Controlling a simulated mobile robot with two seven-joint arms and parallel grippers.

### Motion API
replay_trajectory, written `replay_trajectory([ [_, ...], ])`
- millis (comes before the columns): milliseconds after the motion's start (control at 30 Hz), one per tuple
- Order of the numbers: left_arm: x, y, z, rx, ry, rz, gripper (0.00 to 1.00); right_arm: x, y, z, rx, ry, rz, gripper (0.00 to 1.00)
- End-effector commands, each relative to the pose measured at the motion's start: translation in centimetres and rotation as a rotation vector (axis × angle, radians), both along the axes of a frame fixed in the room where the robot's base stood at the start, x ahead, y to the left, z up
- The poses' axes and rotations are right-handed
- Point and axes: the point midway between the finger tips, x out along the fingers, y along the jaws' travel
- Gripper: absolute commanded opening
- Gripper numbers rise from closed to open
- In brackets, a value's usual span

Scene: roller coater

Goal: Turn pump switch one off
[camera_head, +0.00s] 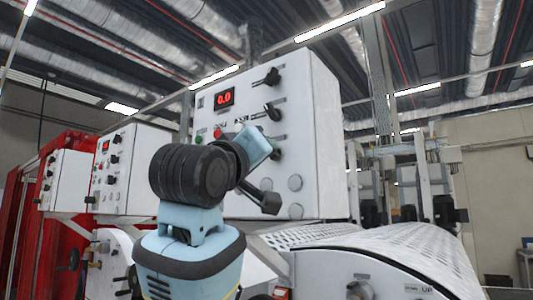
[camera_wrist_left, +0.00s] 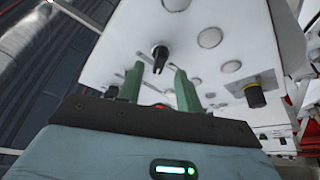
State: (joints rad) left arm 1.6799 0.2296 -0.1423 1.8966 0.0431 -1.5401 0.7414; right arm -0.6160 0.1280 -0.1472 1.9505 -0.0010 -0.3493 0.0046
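A white control box (camera_head: 310,120) stands in the middle of the head view, with a red 0.0 display (camera_head: 224,97) and black rotary knobs, among them an upper knob (camera_head: 272,76) and a lower knob (camera_head: 272,112). Their labels are too small to read, so I cannot tell which is pump switch one. My left arm reaches up in front of the box and hides part of its lower panel. In the left wrist view my left gripper (camera_wrist_left: 160,72) has its green fingers apart and empty. A black knob (camera_wrist_left: 160,58) shows in line with the gap, apparently beyond the fingertips.
Another knob (camera_wrist_left: 255,96) sits to the right in the wrist view. Red (camera_head: 218,134) and green (camera_head: 198,138) buttons are beside my arm. Similar white boxes (camera_head: 130,165) stand at left. A perforated curved cover (camera_head: 400,250) lies low at right.

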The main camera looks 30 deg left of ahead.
Motion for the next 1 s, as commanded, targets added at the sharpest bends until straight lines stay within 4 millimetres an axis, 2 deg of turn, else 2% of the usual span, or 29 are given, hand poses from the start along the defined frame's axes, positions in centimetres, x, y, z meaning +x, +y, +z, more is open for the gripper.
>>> replay_trajectory([
  [100, -1.7, -0.2, -0.5, -0.001, -0.004, -0.001, 0.35, 0.0, 0.0, 0.0, 0.000, -0.001, 0.000, 0.36],
  [300, -3.4, -0.4, -1.2, -0.002, -0.002, -0.001, 0.35, 0.0, 0.0, 0.1, 0.000, -0.001, 0.000, 0.36],
  [1000, -3.7, -0.5, -1.3, -0.001, 0.001, -0.001, 0.35, 0.0, 0.0, 0.1, 0.000, -0.001, 0.000, 0.36],
])
